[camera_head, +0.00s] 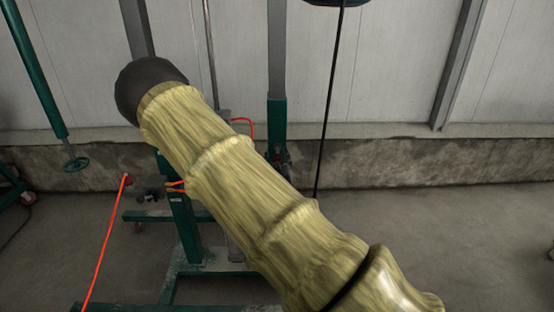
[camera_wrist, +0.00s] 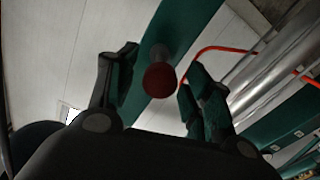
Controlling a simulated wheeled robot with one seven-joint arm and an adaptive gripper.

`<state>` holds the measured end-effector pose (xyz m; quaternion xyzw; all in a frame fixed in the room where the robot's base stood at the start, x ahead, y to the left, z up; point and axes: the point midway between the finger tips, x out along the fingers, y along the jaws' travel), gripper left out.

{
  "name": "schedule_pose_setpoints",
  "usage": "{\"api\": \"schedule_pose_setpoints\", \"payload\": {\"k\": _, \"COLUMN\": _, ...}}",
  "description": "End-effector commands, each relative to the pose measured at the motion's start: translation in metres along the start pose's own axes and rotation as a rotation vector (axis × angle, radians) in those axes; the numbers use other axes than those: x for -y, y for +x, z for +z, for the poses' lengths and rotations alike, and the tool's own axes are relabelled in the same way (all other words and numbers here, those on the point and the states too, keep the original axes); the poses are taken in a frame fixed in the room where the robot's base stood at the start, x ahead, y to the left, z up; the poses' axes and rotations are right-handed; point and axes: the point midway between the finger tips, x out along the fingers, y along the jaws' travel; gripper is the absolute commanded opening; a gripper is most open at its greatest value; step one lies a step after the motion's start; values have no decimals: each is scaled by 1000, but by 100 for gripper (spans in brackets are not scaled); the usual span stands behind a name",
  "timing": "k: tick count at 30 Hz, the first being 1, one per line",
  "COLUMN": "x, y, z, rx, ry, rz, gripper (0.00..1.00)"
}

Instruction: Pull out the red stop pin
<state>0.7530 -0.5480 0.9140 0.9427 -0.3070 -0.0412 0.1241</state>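The red stop pin (camera_wrist: 159,80) shows its dark red round knob end-on in the wrist view, with a short grey collar behind it. It sits on a green post (camera_wrist: 190,22). My gripper (camera_wrist: 163,62) is open, with one dark finger left of the knob and one right of it. Gaps show on both sides, so neither finger appears to touch it. How far the knob reaches in between the fingers is hard to tell. In the head view my covered arm hides the gripper, and I cannot make out the pin there.
An orange-red hose (camera_wrist: 225,49) and a shiny metal tube (camera_wrist: 272,73) run close to the right finger. In the head view, green stands (camera_head: 278,120) rise before a pale wall (camera_head: 400,70). A black cable (camera_head: 328,110) hangs right of my arm.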

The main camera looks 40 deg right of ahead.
Motion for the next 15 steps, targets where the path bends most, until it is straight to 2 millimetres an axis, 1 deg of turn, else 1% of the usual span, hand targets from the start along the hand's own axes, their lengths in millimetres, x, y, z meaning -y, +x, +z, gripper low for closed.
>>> {"api": "schedule_pose_setpoints", "payload": {"k": 8, "x": 0, "y": -1, "z": -1, "rx": -1, "ry": 0, "rz": 0, "gripper": 51}}
{"api": "schedule_pose_setpoints", "payload": {"k": 11, "x": 0, "y": -7, "z": -1, "rx": -1, "ry": 0, "rz": 1, "gripper": 51}}
{"api": "schedule_pose_setpoints", "payload": {"k": 15, "x": -1, "y": -26, "z": -1, "rx": -1, "ry": 0, "rz": 1, "gripper": 51}}
